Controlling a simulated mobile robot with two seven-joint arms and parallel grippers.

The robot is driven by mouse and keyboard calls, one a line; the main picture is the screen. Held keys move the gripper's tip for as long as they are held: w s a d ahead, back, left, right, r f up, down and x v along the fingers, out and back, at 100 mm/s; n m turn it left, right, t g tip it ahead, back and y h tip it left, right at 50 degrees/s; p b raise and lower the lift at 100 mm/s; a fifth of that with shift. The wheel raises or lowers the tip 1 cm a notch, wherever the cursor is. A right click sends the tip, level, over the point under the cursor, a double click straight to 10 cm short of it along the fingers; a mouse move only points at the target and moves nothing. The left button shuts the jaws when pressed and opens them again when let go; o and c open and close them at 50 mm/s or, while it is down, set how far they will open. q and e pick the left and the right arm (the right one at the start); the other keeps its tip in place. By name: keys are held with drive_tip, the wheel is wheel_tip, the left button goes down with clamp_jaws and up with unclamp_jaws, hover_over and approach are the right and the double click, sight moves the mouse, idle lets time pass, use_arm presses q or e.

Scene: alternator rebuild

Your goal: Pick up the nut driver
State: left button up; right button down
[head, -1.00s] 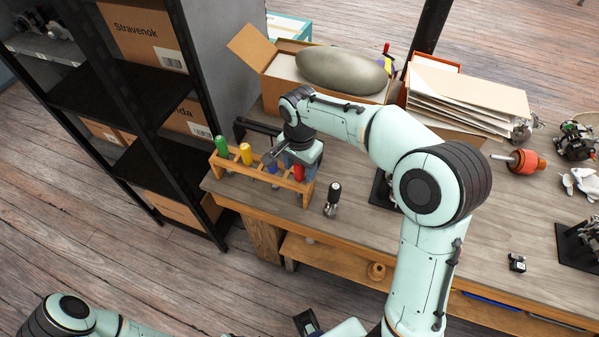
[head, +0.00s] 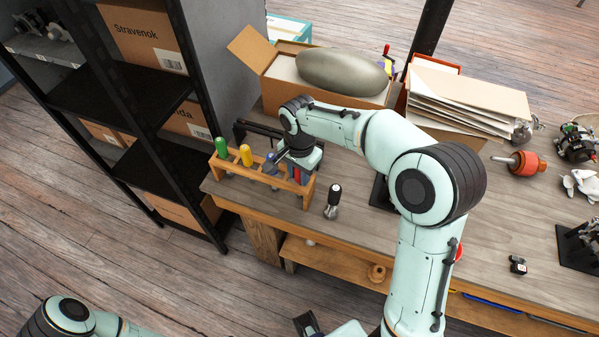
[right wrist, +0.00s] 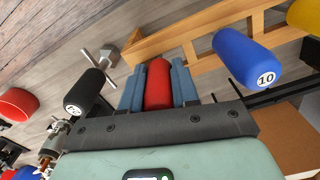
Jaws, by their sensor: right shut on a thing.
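A wooden rack (head: 235,174) at the left end of the bench holds drivers with green (head: 221,147), yellow (head: 246,155) and blue (head: 269,163) handles. The blue one, marked 10, also shows in the right wrist view (right wrist: 246,58). My right gripper (head: 297,172) is over the rack's right end. In the right wrist view its two fingers (right wrist: 159,74) are shut on a red-handled nut driver (right wrist: 158,88), one on each side. The red driver's lower part is hidden, so I cannot tell whether it still sits in the rack.
A black-handled tool (head: 334,197) stands on the bench just right of the rack. An open carton (head: 285,92) with a grey bag is behind the arm. A black shelf unit (head: 165,160) stands close on the left.

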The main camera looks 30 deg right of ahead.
use_arm(q)
drive_tip(key=w+r+p, duration=0.1)
drive_tip(key=r, duration=0.1)
drive_tip(key=w+r+p, duration=0.1)
drive_tip(key=r+p, duration=0.1)
drive_tip(key=shift+w+r, duration=0.1)
drive_tip(key=shift+w, duration=0.05)
use_arm(e)
wheel_tip(320, 180, up, 20)
drive_tip(key=shift+f, duration=0.1)
drive_tip(key=c, duration=1.4)
unclamp_jaws()
drive_tip(key=shift+c, duration=0.2)
clamp_jaws()
